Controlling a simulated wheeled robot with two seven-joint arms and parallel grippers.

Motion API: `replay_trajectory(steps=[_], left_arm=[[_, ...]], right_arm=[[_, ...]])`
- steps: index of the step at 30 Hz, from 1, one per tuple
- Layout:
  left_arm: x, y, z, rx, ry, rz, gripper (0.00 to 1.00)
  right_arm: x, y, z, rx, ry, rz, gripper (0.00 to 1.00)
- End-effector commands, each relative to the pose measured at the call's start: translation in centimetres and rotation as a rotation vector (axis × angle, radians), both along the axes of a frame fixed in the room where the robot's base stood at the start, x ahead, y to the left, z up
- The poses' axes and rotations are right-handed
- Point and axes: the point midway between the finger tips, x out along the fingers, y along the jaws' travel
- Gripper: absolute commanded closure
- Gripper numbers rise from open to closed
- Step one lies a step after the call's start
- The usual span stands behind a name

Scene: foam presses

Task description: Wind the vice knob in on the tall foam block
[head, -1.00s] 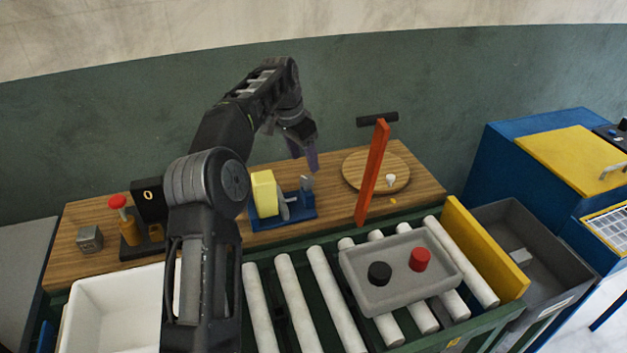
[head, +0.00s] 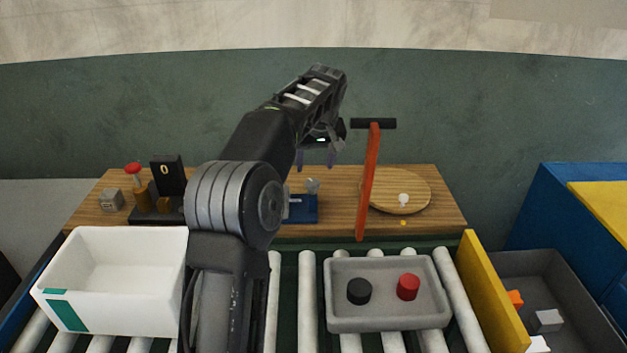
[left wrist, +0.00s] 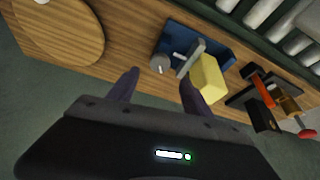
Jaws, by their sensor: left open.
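The blue vice (head: 303,208) stands on the wooden bench, partly hidden behind my left arm in the head view. Its grey knob (head: 312,186) shows on its right side there. In the left wrist view the vice base (left wrist: 219,42), the knob (left wrist: 160,64), a grey jaw plate (left wrist: 190,57) and the yellow foam block (left wrist: 208,78) all show. The block stands beside the jaw plate; I cannot tell whether they touch. My left gripper (head: 316,160) is open and empty above the vice; its fingers also show in the left wrist view (left wrist: 158,86), apart from the knob. My right gripper is not in view.
An orange lever (head: 369,180) with a black crossbar and a round wooden board (head: 415,192) stand right of the vice. A white bin (head: 75,265) and a grey tray (head: 387,322) sit on the rollers.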

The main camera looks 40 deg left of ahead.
Motion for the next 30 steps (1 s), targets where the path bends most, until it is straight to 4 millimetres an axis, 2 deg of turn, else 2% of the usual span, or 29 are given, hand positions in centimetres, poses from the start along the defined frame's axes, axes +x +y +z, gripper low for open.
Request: replay_trajectory(steps=[5, 18, 28, 30], left_arm=[[0.3, 0.3, -1.2, 0.0, 0.004, -0.001, 0.42], [1.9, 2.0, -6.7, -0.002, 0.001, -0.002, 0.42], [2.0, 2.1, -7.2, -0.001, 0.001, -0.002, 0.42], [2.0, 2.1, -7.2, -0.001, 0.001, -0.002, 0.47]], right_arm=[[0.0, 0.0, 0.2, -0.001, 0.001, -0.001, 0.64], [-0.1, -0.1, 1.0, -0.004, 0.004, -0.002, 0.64], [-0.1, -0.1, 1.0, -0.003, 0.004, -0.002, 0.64], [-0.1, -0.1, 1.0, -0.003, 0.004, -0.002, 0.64]])
